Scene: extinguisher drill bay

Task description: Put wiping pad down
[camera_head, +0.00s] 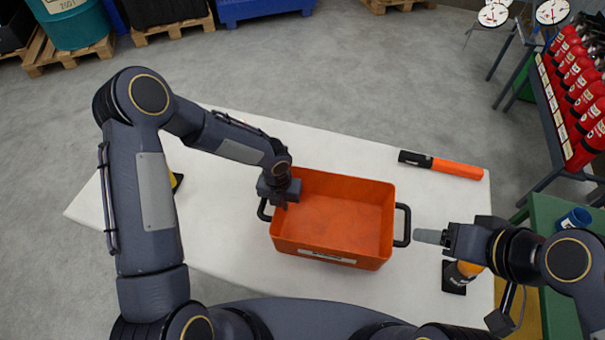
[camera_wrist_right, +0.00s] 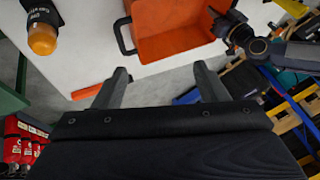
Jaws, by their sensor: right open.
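I cannot make out a wiping pad in either view. My left gripper (camera_head: 279,200) points down at the left end of an orange crate (camera_head: 333,258), by its black handle. Its fingers are mostly hidden, so I cannot tell whether it is open or shut, or on what. The crate also shows in the right wrist view (camera_wrist_right: 165,48), and looks empty inside. My right gripper (camera_head: 430,236) is just right of the crate's right handle. In the right wrist view its two fingers (camera_wrist_right: 160,72) are apart with nothing between them.
The crate stands on a white table (camera_head: 340,150). An orange and black stick-shaped object (camera_head: 455,168) lies at the back right. A black and orange object (camera_head: 455,278) stands under my right arm. A yellow and black thing (camera_head: 176,181) is partly hidden at left. Red extinguishers (camera_head: 580,85) are racked at right.

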